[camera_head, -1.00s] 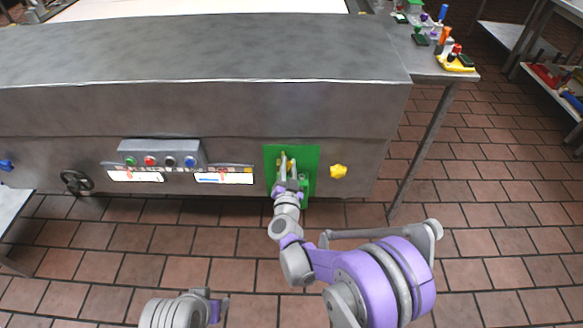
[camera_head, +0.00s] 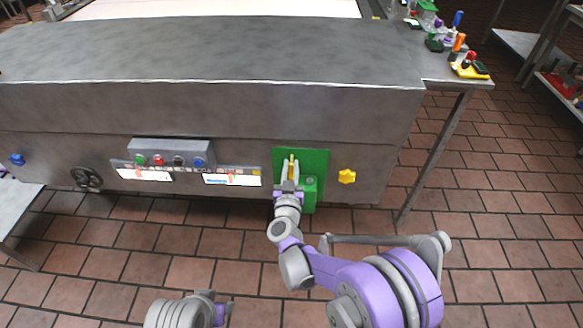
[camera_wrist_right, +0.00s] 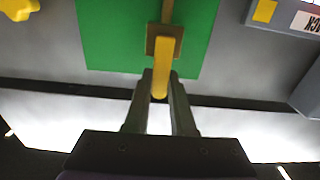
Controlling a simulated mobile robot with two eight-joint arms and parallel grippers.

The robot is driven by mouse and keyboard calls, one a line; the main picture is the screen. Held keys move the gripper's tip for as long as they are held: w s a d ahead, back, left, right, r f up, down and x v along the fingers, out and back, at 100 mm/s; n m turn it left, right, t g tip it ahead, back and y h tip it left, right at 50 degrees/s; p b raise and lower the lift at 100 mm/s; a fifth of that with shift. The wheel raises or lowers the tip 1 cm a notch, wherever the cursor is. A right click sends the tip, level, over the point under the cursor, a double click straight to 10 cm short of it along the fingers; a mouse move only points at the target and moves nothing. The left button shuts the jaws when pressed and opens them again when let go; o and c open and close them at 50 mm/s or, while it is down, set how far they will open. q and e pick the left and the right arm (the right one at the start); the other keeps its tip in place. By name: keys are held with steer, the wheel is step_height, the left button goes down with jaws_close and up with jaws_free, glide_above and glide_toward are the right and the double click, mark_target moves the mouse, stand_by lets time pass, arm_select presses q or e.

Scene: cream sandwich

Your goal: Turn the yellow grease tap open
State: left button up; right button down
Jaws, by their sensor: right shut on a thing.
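The yellow grease tap (camera_head: 291,164) is a slim lever on a green panel (camera_head: 316,160) on the front of the grey machine. In the right wrist view, the yellow lever (camera_wrist_right: 162,72) points toward my gripper from a brownish square mount. My right gripper (camera_head: 288,180) is at the panel, below the upper end of the lever. In the wrist view, its two fingertips (camera_wrist_right: 160,88) are shut on the lever's near end, one on each side. The lower part of the lever is partly hidden by the fingers in the head view.
A yellow star-shaped knob (camera_head: 347,176) sits right of the panel. A button box (camera_head: 170,153), labels and a black handwheel (camera_head: 86,178) are to the left. A side table (camera_head: 462,78) holds several small coloured items. The tiled floor in front is clear.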

steer(key=c, duration=0.8)
jaws_free()
steer(key=shift+o, duration=0.2)
steer(key=shift+s, duration=0.1)
steer(key=s+p, duration=0.1)
steer(key=s, duration=0.9)
steer(key=shift+s, duration=0.35)
